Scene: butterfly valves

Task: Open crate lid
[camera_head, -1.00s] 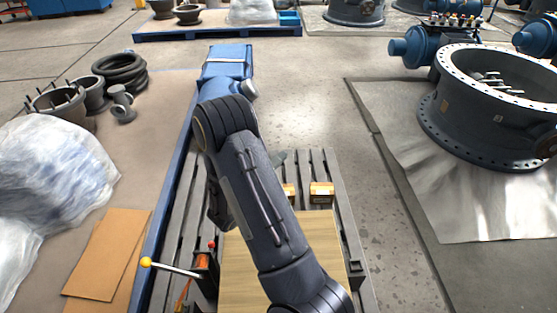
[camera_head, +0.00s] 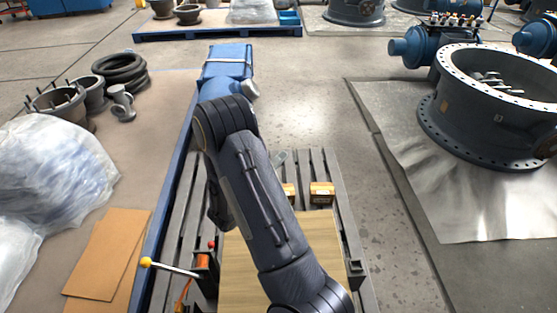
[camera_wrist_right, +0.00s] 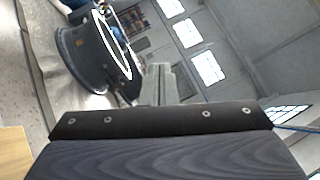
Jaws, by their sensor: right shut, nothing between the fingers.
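The crate's pale wooden lid (camera_head: 240,265) lies flat on the slatted pallet at the bottom of the head view, partly hidden behind my right arm. I cannot make out a gap under its edges. My right gripper (camera_head: 278,157) is mostly hidden behind my arm; only a grey tip shows, beyond the lid's far edge. In the wrist view its fingers (camera_wrist_right: 158,84) are together and empty. A strip of pale wood (camera_wrist_right: 13,155) shows at that view's lower left. My left gripper is in neither view.
Small orange-brown boxes (camera_head: 321,192) sit on the slatted pallet (camera_head: 345,215) beyond the lid. A yellow-knobbed lever (camera_head: 172,268) stands left of the lid. A large flanged ring (camera_head: 490,110) stands on sheeting at right. The floor between is clear.

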